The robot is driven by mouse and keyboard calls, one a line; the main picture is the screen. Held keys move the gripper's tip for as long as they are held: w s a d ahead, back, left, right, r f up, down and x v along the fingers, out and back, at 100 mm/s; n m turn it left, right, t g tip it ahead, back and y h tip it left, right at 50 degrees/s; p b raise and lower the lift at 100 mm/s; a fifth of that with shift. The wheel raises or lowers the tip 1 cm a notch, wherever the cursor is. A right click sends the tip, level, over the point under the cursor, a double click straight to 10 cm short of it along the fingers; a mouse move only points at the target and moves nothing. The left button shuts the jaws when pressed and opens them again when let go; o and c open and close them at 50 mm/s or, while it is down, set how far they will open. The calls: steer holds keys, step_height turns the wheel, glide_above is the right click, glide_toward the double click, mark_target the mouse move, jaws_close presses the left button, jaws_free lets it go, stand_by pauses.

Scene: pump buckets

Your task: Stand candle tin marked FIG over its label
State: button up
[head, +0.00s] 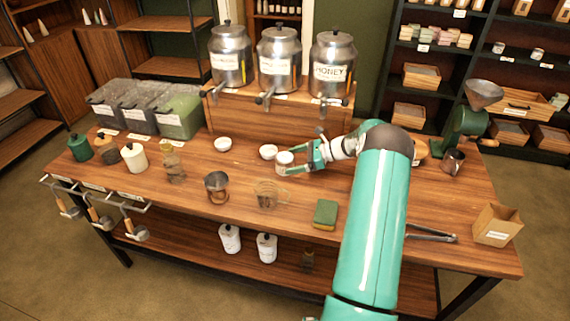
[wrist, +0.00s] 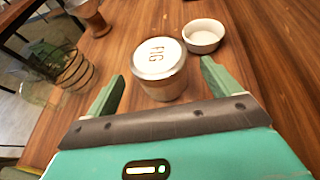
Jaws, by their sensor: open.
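The candle tin (wrist: 159,62) has a pale lid marked FIG and stands upright on the wooden table. In the head view the tin (head: 284,159) is near the middle of the table, right at the end of my arm. My gripper (wrist: 163,70) is open, with one green finger on each side of the tin. Gaps show between the fingers and the tin in the wrist view. In the head view my gripper (head: 294,161) reaches the tin from the right. I cannot make out the FIG label among the small labels in view.
A white bowl (wrist: 204,36) stands just beyond the tin, close to the right finger. A glass jug (head: 268,194), a metal sieve (head: 216,182) and a green sponge (head: 325,213) are nearer the front. Metal dispensers (head: 279,58) stand on a wooden riser (head: 280,118) behind.

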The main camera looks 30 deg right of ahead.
mark_target(285, 161)
steer(key=x, duration=0.4)
steer(key=shift+d, duration=0.1)
steer(key=c, duration=1.2)
steer(key=shift+c, duration=0.4)
steer(key=shift+r, duration=0.15)
